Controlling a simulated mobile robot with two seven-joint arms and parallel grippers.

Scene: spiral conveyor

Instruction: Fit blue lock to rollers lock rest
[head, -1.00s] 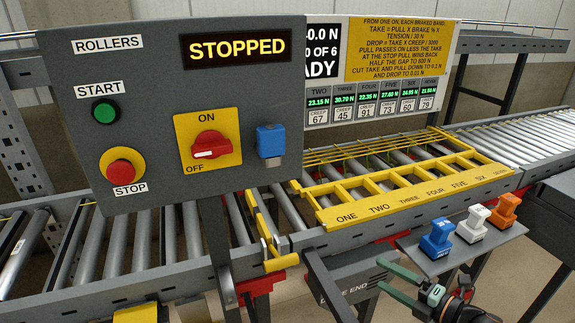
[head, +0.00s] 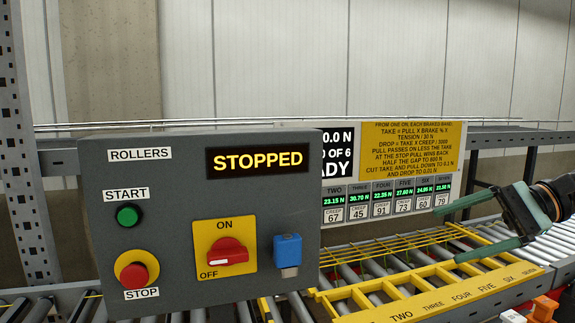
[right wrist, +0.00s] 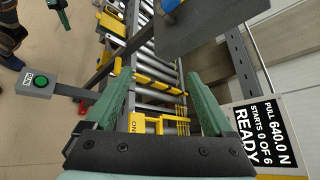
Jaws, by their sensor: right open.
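The blue lock (head: 288,250) sits on the face of the grey rollers panel (head: 180,256), right of the red switch (head: 227,252), whose handle lies nearly level. A grey piece shows under the lock's blue body. I cannot make out a separate lock rest. My right gripper (head: 447,236) is open and empty, right of the panel and apart from the lock, above the yellow frame. Its two green fingers also show spread in the right wrist view (right wrist: 158,78), where a blue part (right wrist: 172,5) is cut off at the top. A green finger at that view's top left may be my left gripper (right wrist: 58,12).
The display reads STOPPED. The yellow numbered frame (head: 440,302) lies over the rollers behind the panel's right edge. A yellow and white sign board (head: 411,150) stands behind. Orange (head: 543,308) and white (head: 512,316) handled pieces are at the lower right.

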